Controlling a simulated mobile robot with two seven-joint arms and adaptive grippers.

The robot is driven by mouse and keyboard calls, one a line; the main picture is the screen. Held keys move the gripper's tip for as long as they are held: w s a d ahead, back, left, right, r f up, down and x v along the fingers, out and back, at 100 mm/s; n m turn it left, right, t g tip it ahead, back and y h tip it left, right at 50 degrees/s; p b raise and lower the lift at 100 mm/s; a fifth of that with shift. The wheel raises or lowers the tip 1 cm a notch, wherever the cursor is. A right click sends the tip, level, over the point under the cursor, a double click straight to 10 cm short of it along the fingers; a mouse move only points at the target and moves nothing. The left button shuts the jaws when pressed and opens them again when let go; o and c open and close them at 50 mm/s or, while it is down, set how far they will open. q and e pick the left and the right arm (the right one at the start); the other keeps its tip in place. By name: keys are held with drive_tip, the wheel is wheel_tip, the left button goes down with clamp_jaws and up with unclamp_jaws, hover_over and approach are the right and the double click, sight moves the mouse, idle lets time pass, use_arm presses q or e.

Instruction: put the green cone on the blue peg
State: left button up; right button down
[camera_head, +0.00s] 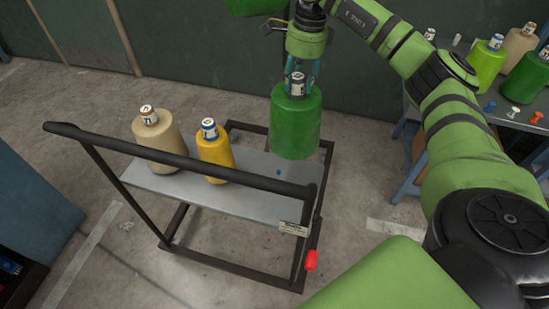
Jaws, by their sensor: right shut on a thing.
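The green cone (296,127), a thick yarn-like cone with a white-labelled top, hangs upright from my right gripper (299,76). The gripper is shut on the cone's top. The cone appears to be above the right part of the cart's grey shelf (250,201). A small blue peg (279,172) shows on that shelf, just below and slightly left of the cone's bottom edge in the picture. The exact height of the cone above the peg is hard to tell. My left gripper is not in view.
A beige cone (156,139) and a yellow cone (215,152) stand on the shelf to the left. The cart's dark handle bar (180,158) crosses in front. A table at right holds several cones and blue (490,107), white (514,112) and orange (536,117) pegs.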

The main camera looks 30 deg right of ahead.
sight(281, 139)
drive_tip(key=s+a+f+n, duration=0.1)
drive_tip(key=a, duration=0.1)
drive_tip(key=s+a+f+n, duration=0.1)
drive_tip(key=a, duration=0.1)
drive_tip(key=s+a+f+n, duration=0.1)
drive_tip(key=a+n, duration=0.1)
drive_tip(key=shift+a+y+p, duration=0.15)
drive_tip(key=shift+y+p, duration=0.15)
drive_tip(key=shift+p, duration=0.05)
drive_tip(key=f, duration=0.2)
drive_tip(key=f+p, duration=0.1)
drive_tip(key=f, duration=0.2)
drive_tip(key=f+p, duration=0.1)
drive_tip(key=f, duration=0.1)
drive_tip(key=shift+a+f, duration=0.35)
drive_tip(key=shift+f, duration=0.05)
wheel_tip(281, 139, down, 2)
drive_tip(key=shift+p, duration=0.55)
drive_tip(key=shift+f, duration=0.25)
drive_tip(key=c, duration=0.7)
unclamp_jaws()
drive_tip(key=shift+s+f, duration=0.15)
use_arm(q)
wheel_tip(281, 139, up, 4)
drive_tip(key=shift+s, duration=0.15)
